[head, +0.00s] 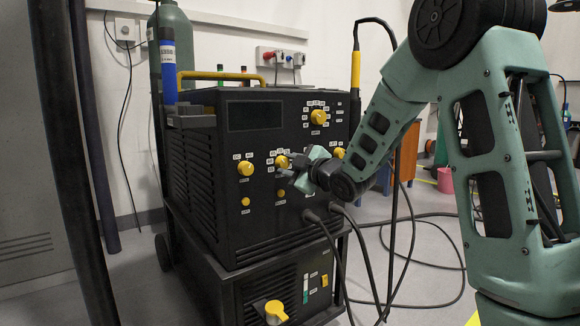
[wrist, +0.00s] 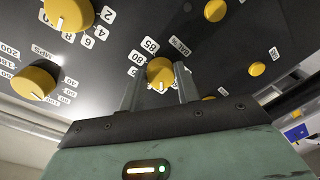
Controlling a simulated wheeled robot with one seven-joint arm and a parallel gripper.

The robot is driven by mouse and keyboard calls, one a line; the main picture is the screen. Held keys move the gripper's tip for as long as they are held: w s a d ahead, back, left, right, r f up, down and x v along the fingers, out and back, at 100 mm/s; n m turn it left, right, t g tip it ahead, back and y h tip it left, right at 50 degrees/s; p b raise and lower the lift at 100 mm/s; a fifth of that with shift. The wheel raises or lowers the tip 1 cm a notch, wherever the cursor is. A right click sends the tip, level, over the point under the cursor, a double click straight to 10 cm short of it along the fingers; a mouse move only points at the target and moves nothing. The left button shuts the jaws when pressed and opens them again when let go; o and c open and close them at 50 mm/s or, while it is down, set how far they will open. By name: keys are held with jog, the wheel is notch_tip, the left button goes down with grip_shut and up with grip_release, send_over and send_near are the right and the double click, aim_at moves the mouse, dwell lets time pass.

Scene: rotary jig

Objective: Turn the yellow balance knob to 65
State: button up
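The yellow balance knob (wrist: 160,72), beside a "BAL %" label, has a white pointer mark low on its face and printed numbers around it, one looking like 85. My gripper's (wrist: 160,80) two grey fingertips lie on either side of this knob. The gap between them looks about as wide as the knob; I cannot tell whether they touch it. In the head view my gripper (head: 290,167) is at the front panel of the black machine (head: 260,215). The yellow knob (head: 282,161) just by the fingers there seems to be the same one. The pointer's exact reading is unclear.
Other yellow knobs are close by: one at upper right (head: 319,117), one at left (head: 246,168) and one just right (head: 340,153) of my gripper. Cables (head: 340,255) hang from the panel's lower right. A green gas cylinder (head: 175,45) stands behind the machine.

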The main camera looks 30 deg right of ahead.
jog(key=o, duration=0.3)
jog(key=shift+o, duration=0.2)
jog(key=s+d+b, duration=0.1)
jog(key=s+b, duration=0.3)
jog(key=s, duration=1.3)
jog(key=shift+s+d+r, duration=0.15)
jog(key=shift+s+r, duration=0.05)
jog(key=shift+r, duration=0.05)
